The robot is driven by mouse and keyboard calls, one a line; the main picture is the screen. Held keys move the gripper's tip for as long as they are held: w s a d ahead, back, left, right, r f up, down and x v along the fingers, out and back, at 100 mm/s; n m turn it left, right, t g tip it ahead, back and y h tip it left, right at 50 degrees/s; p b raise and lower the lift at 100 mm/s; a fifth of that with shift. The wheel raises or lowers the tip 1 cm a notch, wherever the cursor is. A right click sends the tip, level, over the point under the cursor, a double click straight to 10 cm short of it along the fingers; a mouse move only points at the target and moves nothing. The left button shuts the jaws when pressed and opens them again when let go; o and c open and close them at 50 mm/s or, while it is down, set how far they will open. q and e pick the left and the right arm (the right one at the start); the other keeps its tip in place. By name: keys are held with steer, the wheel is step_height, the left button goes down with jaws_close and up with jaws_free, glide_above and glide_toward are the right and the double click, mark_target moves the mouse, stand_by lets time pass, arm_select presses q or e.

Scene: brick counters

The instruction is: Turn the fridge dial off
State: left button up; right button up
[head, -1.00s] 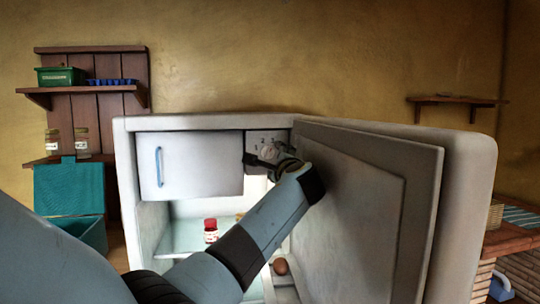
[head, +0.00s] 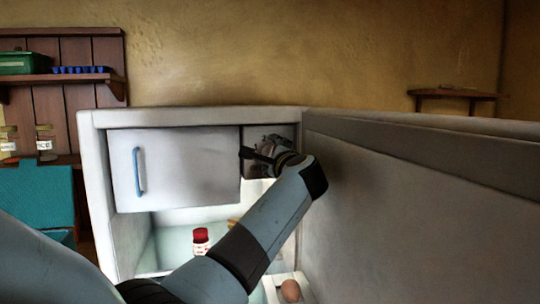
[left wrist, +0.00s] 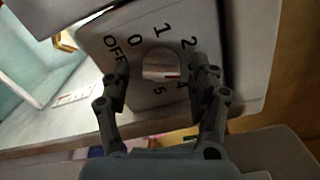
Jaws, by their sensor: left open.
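The fridge dial (left wrist: 160,64) is a pale round knob with a red mark on a white panel (left wrist: 92,35) printed OFF, 0, 1, 2 and on to 5. The red mark is on the knob's right side, toward 3 or 4, away from OFF. My left gripper (left wrist: 159,70) is open, its two dark fingers either side of the knob; contact cannot be told. In the head view my left gripper (head: 268,157) is in front of the shaded panel (head: 283,134), largely covering the dial. The fridge (head: 98,160) stands open. My right gripper is not seen.
The open fridge door (head: 420,220) fills the right, close beside my left arm. A white freezer door with a blue handle (head: 139,172) is left of the panel. A red-capped jar (head: 200,242) and an egg (head: 290,290) are below my arm.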

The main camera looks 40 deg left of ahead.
arm_select(q)
steer(key=shift+d+r, duration=0.1)
steer(key=shift+d, duration=0.05)
steer(key=shift+s, duration=0.1)
steer(key=shift+c, duration=1)
steer(key=c, duration=0.9)
steer(key=shift+c, duration=0.3)
steer(key=shift+f+n+b, duration=0.2)
steer(key=shift+n+b, duration=6.35)
steer(key=shift+n, duration=0.2)
steer(key=shift+f+n+b, duration=0.2)
steer(key=shift+n+b, duration=6.3)
steer(key=shift+n, duration=0.25)
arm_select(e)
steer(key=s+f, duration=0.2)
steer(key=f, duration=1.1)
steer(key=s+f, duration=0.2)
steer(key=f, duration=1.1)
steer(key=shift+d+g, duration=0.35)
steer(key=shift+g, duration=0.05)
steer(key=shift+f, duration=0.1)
